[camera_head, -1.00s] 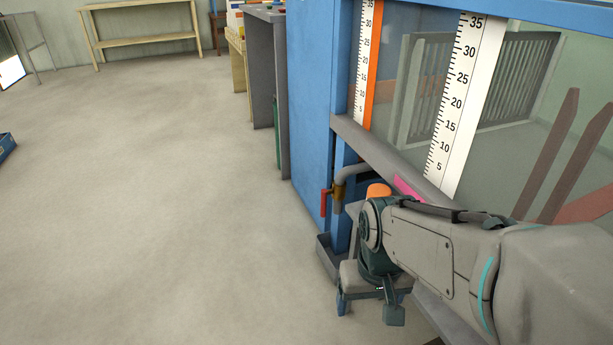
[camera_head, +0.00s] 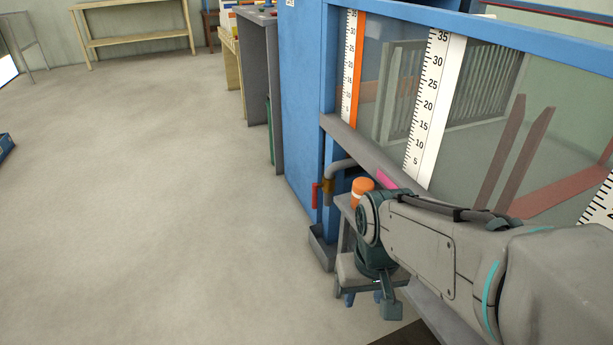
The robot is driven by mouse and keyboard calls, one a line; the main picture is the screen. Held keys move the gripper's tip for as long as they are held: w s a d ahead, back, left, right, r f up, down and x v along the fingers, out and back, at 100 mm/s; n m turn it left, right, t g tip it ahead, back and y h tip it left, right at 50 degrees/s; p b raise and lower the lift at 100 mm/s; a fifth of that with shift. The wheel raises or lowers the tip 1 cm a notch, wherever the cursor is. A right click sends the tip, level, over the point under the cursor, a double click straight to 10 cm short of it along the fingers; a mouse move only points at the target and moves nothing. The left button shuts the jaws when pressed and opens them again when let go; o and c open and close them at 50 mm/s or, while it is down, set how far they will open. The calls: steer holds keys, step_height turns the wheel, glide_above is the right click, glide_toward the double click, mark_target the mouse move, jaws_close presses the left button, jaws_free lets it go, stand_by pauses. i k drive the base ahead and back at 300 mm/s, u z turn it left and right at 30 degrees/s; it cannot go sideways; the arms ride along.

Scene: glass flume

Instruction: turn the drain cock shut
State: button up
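The drain cock (camera_head: 328,190) has a brass-coloured body on the end of a grey bent pipe (camera_head: 341,165) at the lower end of the blue flume frame. Its red handle (camera_head: 316,196) hangs upright on the left side of the body. My gripper (camera_head: 389,305) points downward at the end of my arm, to the right of the cock and nearer the camera, clear of it. Its fingers are small, dark and partly hidden by my wrist, so I cannot tell whether they are open.
A grey trough (camera_head: 321,248) lies on the floor below the cock. An orange-and-white bottle (camera_head: 361,188) and a pink item (camera_head: 387,179) are beside my wrist. The glass flume (camera_head: 470,120) runs along the right.

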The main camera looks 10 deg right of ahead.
mark_target(315, 186)
steer(key=z, duration=0.35)
steer(key=k, duration=0.2)
steer(key=u, duration=1.35)
steer(key=i, duration=1.2)
steer(key=z, duration=0.9)
steer(key=i, duration=0.3)
steer(key=z, duration=0.25)
